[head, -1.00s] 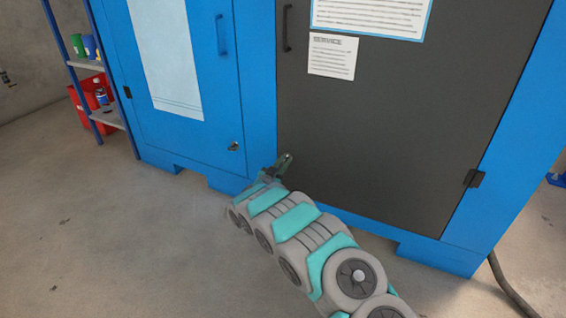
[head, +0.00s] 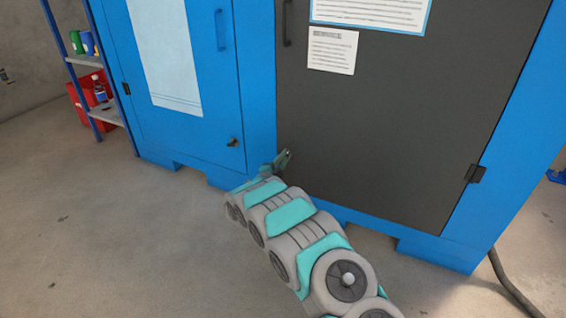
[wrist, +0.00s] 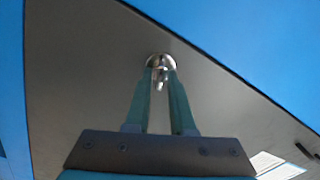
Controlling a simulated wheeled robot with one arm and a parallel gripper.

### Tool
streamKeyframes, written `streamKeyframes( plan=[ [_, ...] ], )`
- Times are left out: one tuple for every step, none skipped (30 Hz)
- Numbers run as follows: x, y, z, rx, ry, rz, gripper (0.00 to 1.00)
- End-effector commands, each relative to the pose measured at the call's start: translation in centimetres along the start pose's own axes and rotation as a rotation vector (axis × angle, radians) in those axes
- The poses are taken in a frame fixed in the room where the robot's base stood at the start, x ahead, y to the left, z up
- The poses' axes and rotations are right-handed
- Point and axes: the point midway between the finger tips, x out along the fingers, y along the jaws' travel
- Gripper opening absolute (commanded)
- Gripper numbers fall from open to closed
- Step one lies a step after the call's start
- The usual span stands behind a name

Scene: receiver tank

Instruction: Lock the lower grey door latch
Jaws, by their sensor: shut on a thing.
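The grey door (head: 400,120) is flat and dark, set in a blue cabinet frame, and looks closed. Its lower latch (wrist: 160,63) is a small shiny metal piece on the grey panel in the wrist view. My gripper (wrist: 161,78) has its two green fingers on either side of the latch's turning piece and is shut on it. In the head view my gripper (head: 285,157) is at the lower left edge of the grey door, and it hides the latch there.
A blue door (head: 180,80) with its own small latch (head: 233,142) is to the left. A dark handle (head: 287,22) and a hinge (head: 475,173) sit on the grey door. A shelf (head: 105,112) with items stands far left. The floor (head: 120,230) in front is clear.

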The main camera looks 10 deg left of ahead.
Motion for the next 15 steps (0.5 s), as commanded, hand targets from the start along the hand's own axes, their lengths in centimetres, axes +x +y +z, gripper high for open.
streamKeyframes(
  plan=[
    [-0.02,0.32,0.13,0.041,0.001,0.0,0.0],
    [-0.03,0.33,0.16,0.068,0.0,0.0,0.0],
    [-0.04,0.37,0.18,0.103,0.0,0.0,0.0],
    [-0.03,0.39,0.18,0.128,0.0,0.0,0.0],
    [-0.02,0.44,0.18,0.153,0.001,0.001,0.0],
    [-0.01,0.48,0.17,0.185,0.001,0.001,0.0],
    [0.0,0.51,0.16,0.207,0.001,0.001,0.0],
    [0.01,0.52,0.16,0.229,0.002,0.001,0.0],
    [0.0,0.54,0.17,0.256,0.001,0.002,0.0],
    [-0.01,0.53,0.17,0.276,0.001,0.002,0.0],
    [-0.01,0.51,0.18,0.294,0.001,0.001,0.0],
    [-0.01,0.48,0.17,0.317,0.001,0.001,0.0],
    [-0.01,0.46,0.17,0.332,0.001,0.001,0.0],
    [-0.01,0.45,0.16,0.348,0.001,0.001,0.0],
    [-0.01,0.41,0.15,0.365,0.001,0.0,0.0]
  ],
)
